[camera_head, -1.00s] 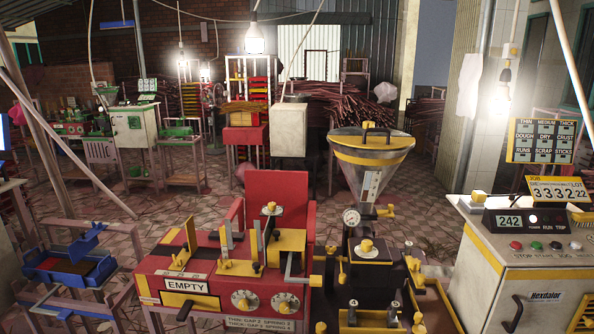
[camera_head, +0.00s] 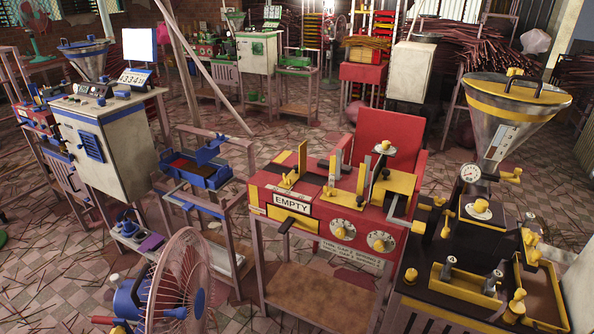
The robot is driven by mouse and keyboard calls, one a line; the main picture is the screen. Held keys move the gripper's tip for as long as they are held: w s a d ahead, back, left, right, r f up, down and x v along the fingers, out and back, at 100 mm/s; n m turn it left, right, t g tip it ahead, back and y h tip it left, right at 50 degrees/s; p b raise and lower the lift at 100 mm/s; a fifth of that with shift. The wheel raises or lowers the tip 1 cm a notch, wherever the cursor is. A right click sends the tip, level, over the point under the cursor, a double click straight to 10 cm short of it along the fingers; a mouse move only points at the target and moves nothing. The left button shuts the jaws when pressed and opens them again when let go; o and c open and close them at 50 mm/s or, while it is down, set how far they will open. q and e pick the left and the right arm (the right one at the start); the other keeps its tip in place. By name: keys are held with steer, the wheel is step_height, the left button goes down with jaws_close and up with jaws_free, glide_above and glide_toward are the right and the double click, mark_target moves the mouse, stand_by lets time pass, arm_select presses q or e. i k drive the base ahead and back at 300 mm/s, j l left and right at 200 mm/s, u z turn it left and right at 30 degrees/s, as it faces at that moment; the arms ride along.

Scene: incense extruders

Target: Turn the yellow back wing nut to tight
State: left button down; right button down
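The red and yellow machine (camera_head: 262,196) stands right of centre, with an "EMPTY" label on its front. A yellow knob on a pale disc (camera_head: 384,146) tops its back right part. Another yellow knob on a pale disc (camera_head: 481,206) sits on the dark extruder block (camera_head: 451,232) to the right, below the steel and yellow hopper (camera_head: 520,110). Several smaller yellow knobs are around that block. I cannot tell which yellow part is the back wing nut, nor how tight it is. Neither of my grippers is in view.
A blue fan (camera_head: 180,285) stands at the front left. A white cabinet with blue parts (camera_head: 120,145) is at the left. A stand with a blue tray (camera_head: 205,176) is left of the red machine. Tiled floor (camera_head: 40,270) shows at the lower left.

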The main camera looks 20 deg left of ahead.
mark_target(287, 181)
steer(key=i+l+u, duration=0.3)
steer(key=i, duration=0.25)
steer(key=i+l+u, duration=0.3)
steer(key=i+l, duration=0.15)
